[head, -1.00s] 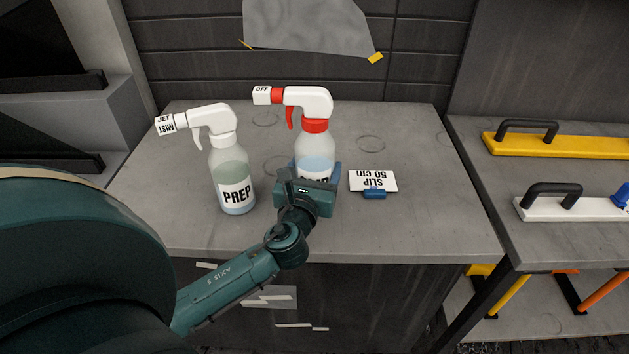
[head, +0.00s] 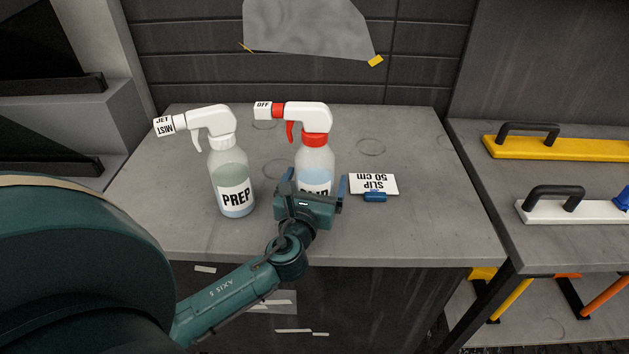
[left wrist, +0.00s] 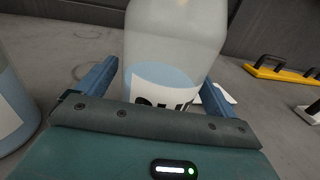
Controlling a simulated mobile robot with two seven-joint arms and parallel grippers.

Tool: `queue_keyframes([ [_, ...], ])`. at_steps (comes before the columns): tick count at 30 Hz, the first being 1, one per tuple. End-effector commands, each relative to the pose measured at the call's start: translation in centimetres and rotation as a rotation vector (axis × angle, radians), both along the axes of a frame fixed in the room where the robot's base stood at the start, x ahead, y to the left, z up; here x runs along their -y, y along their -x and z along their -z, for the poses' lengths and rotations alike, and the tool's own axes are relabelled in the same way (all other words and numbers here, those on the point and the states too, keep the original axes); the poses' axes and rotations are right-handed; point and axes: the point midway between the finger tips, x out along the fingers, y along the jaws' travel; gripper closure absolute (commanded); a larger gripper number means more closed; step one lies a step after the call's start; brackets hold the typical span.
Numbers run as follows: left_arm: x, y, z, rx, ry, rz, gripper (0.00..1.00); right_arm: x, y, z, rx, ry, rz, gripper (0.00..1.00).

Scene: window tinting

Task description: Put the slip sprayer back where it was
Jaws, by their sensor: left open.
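The slip sprayer (head: 317,160) is a clear bottle with a red collar and trigger, a white head and pale blue liquid. It stands upright on the grey bench top (head: 420,225); its label is partly hidden behind my gripper. My left gripper (head: 314,182) is open, with one blue finger on each side of the bottle's lower part. In the left wrist view the bottle (left wrist: 172,50) stands between the spread fingers, with a gap visible at the left finger. My right gripper is not in view.
The PREP sprayer (head: 232,180) stands close on the left. A card reading SLIP 50 cm (head: 374,184), in a blue holder, is just right of my gripper. Faint ring marks (head: 371,146) show on the bench. Handled tools (head: 570,207) lie on the right-hand bench.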

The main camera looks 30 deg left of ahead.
Motion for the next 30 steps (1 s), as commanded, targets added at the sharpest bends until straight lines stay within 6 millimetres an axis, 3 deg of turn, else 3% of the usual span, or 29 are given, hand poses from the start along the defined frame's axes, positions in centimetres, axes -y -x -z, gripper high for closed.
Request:
queue_keyframes([
  [5,0.3,0.8,-0.1,-0.003,0.001,0.001,0.07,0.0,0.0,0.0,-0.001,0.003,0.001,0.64],
  [15,2.7,7.3,-0.1,-0.003,0.003,0.002,0.07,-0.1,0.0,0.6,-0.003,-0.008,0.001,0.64],
  [21,3.7,10.2,-0.2,-0.002,0.001,0.001,0.07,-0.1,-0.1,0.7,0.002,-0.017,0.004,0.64],
  [30,4.1,11.3,-0.4,0.002,0.002,0.0,0.07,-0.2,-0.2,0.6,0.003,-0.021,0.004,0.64],
])
